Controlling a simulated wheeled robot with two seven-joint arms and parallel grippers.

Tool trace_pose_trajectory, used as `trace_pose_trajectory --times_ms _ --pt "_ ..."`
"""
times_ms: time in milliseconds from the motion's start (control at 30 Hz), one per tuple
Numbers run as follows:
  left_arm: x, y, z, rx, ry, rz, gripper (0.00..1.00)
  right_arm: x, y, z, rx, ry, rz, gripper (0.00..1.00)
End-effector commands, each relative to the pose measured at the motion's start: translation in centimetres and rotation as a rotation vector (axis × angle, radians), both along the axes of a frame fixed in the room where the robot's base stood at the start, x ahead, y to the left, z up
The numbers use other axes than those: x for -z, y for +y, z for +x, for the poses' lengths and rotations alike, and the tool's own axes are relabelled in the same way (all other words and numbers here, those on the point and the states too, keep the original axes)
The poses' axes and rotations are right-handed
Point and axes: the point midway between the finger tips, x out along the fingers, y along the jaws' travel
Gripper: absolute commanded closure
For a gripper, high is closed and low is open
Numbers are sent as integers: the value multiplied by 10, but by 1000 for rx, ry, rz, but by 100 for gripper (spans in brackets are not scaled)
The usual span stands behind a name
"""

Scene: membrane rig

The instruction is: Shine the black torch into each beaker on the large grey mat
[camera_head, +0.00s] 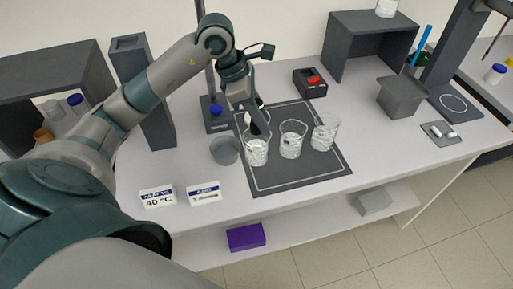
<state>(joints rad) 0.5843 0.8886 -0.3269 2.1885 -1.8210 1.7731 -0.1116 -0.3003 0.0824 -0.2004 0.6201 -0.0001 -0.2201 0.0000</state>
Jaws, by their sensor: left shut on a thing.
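The large grey mat (318,171) lies on the bench with a thin white border line. Three clear beakers stand on it in a row: the left beaker (257,155), the middle beaker (291,143) and the right beaker (324,134). Each has whitish contents. My left gripper (252,113) is shut on the black torch (260,125), above the left beaker. The torch points down towards that beaker's mouth; I cannot tell whether its tip is inside the rim. No light from it can be made out. My right gripper is not in view.
A grey round cup (225,150) stands just left of the mat. Two label signs, one reading 40 °C (158,197), stand at the front. A stand (213,112) rises behind the cup. A dark box with a red switch (310,83) sits behind the mat.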

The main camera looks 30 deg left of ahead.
Motion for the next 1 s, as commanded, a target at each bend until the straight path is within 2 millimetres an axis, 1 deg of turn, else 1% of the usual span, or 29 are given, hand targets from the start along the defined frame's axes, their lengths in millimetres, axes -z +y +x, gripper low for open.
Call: trace_pose_trajectory --times_ms 433,567,800,1000 --pt "-2 0 0 0 -1 1 100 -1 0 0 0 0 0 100" --pt "-9 0 0 1 -2 0 100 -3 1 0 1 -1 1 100" --pt "-27 0 1 -1 -2 0 100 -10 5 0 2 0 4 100" --pt "-31 0 0 0 0 0 100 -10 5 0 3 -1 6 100"
